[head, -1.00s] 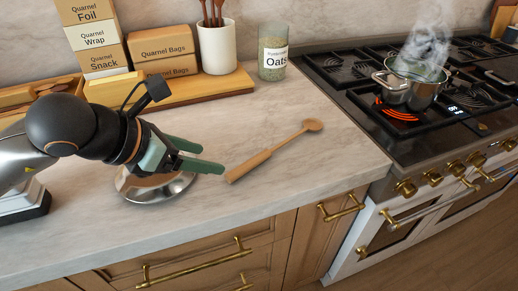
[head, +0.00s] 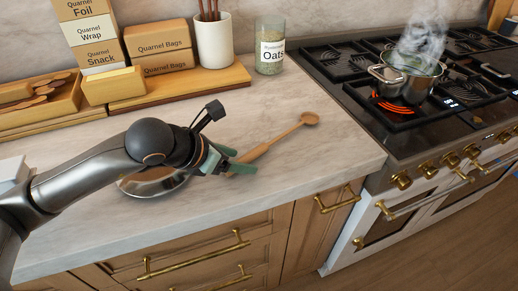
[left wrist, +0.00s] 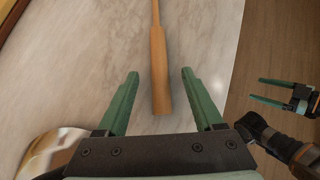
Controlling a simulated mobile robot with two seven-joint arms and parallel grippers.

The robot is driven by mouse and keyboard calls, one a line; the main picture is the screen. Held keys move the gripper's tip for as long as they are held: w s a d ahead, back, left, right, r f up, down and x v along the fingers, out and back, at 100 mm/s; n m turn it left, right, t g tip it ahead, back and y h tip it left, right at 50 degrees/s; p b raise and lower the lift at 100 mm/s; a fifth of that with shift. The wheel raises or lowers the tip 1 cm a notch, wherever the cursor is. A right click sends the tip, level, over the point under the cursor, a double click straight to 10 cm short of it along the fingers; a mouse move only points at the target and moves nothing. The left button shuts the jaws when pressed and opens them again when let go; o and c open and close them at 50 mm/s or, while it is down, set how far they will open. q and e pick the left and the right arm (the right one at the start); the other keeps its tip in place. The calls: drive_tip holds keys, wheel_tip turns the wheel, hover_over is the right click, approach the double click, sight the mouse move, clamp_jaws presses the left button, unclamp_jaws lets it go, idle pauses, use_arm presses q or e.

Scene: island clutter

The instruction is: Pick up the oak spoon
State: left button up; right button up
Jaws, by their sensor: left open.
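The oak spoon (head: 284,138) lies on the marble counter, its round bowl end toward the stove and its handle toward my left gripper (head: 238,160). In the head view that gripper is open, with its fingers at the handle end and partly covering it. In the left wrist view the spoon handle (left wrist: 158,62) runs between the two green fingers of the left gripper (left wrist: 160,74), with a gap on each side. The spoon's bowl end is out of that view. My right gripper (left wrist: 262,91) shows at the right of the left wrist view, its fingers apart and empty, away from the spoon.
A shiny metal dish (head: 150,184) sits under my left forearm. An oats jar (head: 270,48), a white utensil crock (head: 213,42) and boxes (head: 163,50) stand at the back. A steaming pot (head: 408,75) is on the stove by a glowing burner. The counter around the spoon is clear.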

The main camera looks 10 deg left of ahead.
use_arm(q)
clamp_jaws()
idle(0.5)
